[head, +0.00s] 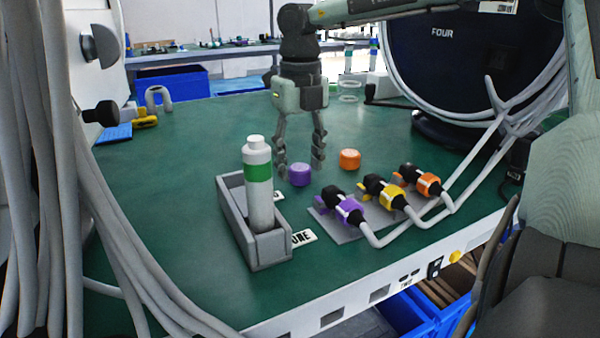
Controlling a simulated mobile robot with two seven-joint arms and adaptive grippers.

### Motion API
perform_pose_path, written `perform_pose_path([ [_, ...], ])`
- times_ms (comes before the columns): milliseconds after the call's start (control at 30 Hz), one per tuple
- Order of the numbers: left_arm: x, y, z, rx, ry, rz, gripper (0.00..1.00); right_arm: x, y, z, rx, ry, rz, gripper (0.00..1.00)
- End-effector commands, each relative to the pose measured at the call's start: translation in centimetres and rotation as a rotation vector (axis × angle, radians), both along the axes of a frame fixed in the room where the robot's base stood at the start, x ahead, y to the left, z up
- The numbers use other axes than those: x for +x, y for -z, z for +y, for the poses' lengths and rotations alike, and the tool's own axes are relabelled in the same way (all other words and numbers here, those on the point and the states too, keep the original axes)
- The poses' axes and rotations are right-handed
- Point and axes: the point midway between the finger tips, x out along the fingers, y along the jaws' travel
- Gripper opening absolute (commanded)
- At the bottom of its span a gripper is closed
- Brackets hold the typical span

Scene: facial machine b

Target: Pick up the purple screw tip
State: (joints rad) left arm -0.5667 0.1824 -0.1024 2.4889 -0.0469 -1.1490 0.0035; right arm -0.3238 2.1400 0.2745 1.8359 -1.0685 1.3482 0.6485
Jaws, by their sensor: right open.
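A loose purple screw tip (300,175) stands on the green table (200,130), right of the white bottle. My right gripper (301,168) points straight down with its fingers apart. Its fingertips are to the left and right of the purple tip and look slightly behind it; the exact depth is hard to tell. Nothing shows held in it.
An orange tip (349,159) stands just right of the gripper. A white bottle with a green band (258,185) stands in a grey tray (272,248). Purple (345,209), yellow (386,194) and orange (424,182) hose connectors lie on a plate at right.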

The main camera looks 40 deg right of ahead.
Motion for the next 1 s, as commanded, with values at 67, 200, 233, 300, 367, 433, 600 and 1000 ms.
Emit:
perform_pose_path([
  [67,0.0,0.0,0.0,0.0,0.0,0.0,0.49,0.0,0.0,0.0,0.0,0.0,0.0,0.5],
  [200,0.0,0.0,0.0,0.0,0.0,0.001,0.49,0.0,0.0,0.0,0.0,0.0,0.0,0.46],
  [233,0.0,0.0,0.0,0.0,0.0,0.001,0.49,0.0,0.0,0.0,0.0,0.0,0.0,0.44],
  [300,0.0,0.0,0.0,0.0,0.0,0.001,0.49,0.0,0.0,0.0,0.0,0.0,0.0,0.39],
  [367,0.0,0.0,0.0,0.0,0.0,0.001,0.49,0.0,0.0,0.0,0.0,0.0,0.0,0.36],
  [433,0.0,0.0,0.0,0.0,0.0,0.001,0.49,0.0,0.0,0.0,0.0,0.0,0.0,0.31],
  [600,0.0,0.0,0.0,0.0,0.0,0.002,0.49,0.0,0.0,0.0,0.0,0.0,0.0,0.21],
  [1000,0.0,-1.8,0.0,0.001,-0.001,0.002,0.49,0.0,-2.9,0.0,-0.001,0.002,-0.002,0.14],
])
